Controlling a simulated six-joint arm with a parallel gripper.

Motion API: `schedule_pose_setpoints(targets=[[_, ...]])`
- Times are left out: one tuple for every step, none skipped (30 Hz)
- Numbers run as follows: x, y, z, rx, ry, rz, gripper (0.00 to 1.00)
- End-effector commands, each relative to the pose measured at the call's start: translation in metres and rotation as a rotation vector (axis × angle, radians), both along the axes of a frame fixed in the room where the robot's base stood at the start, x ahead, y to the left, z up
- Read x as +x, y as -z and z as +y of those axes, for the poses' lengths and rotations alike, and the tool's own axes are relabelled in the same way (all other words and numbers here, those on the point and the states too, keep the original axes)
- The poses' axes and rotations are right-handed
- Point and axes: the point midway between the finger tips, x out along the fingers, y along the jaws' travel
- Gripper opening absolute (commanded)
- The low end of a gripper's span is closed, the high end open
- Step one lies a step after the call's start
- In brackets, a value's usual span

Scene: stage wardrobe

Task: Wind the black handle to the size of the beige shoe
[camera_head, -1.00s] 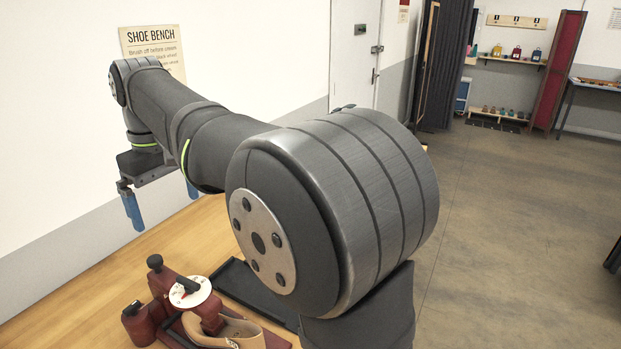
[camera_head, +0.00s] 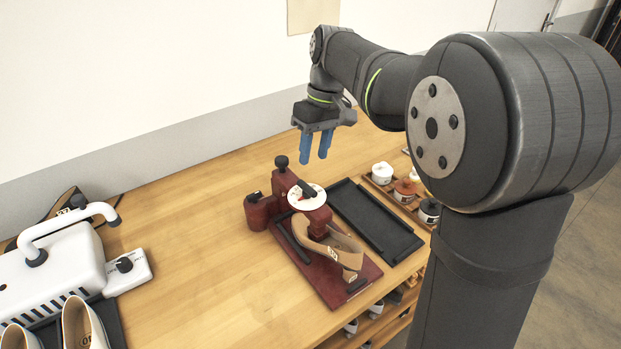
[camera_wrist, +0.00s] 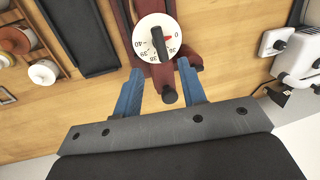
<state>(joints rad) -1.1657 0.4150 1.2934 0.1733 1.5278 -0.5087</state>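The black handle (camera_head: 308,188) lies across a round white dial (camera_head: 296,199) on a dark red shoe stretcher (camera_head: 262,212). In the wrist view the handle (camera_wrist: 159,43) crosses the dial, whose rim has numbers including 0, 38, 39 and 40, beside a small red mark. The beige shoe (camera_head: 343,248) sits on the stretcher's front; its size tag is too small to read. My gripper (camera_head: 315,160) is open and empty above and behind the stretcher. In the wrist view a black knob (camera_wrist: 169,96) appears between its blue fingers.
A black tray (camera_head: 398,243) lies right of the stretcher, with a wooden rack of jars (camera_head: 383,173) beyond. A white machine (camera_head: 60,270) with a curved pipe and pale shoes (camera_head: 82,322) stands at left. Bare bench lies between machine and stretcher.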

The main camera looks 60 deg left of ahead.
Motion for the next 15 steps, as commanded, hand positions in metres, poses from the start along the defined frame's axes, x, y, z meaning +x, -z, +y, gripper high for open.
schedule_pose_setpoints(targets=[[-0.003,0.012,-0.001,-0.004,-0.001,0.002,0.38],[-0.004,0.018,-0.001,-0.003,-0.002,0.002,0.38],[-0.006,0.027,-0.001,-0.003,-0.002,0.002,0.38],[-0.007,0.032,-0.001,-0.003,-0.002,0.002,0.38],[-0.008,0.038,-0.001,-0.003,-0.002,0.001,0.38],[-0.009,0.045,-0.001,-0.004,-0.001,0.002,0.38],[-0.01,0.05,-0.001,-0.003,-0.001,0.001,0.38],[-0.011,0.055,-0.001,-0.003,-0.001,0.001,0.38],[-0.012,0.06,-0.001,-0.003,-0.001,0.001,0.38],[-0.013,0.064,-0.001,-0.002,0.0,0.001,0.38],[-0.013,0.066,-0.001,-0.001,0.0,0.0,0.38],[-0.014,0.07,-0.001,-0.002,0.0,0.001,0.38],[-0.014,0.072,-0.001,-0.001,0.0,0.0,0.38],[-0.015,0.074,-0.001,-0.001,0.0,0.0,0.38],[-0.015,0.076,-0.001,0.0,0.0,0.0,0.38]])
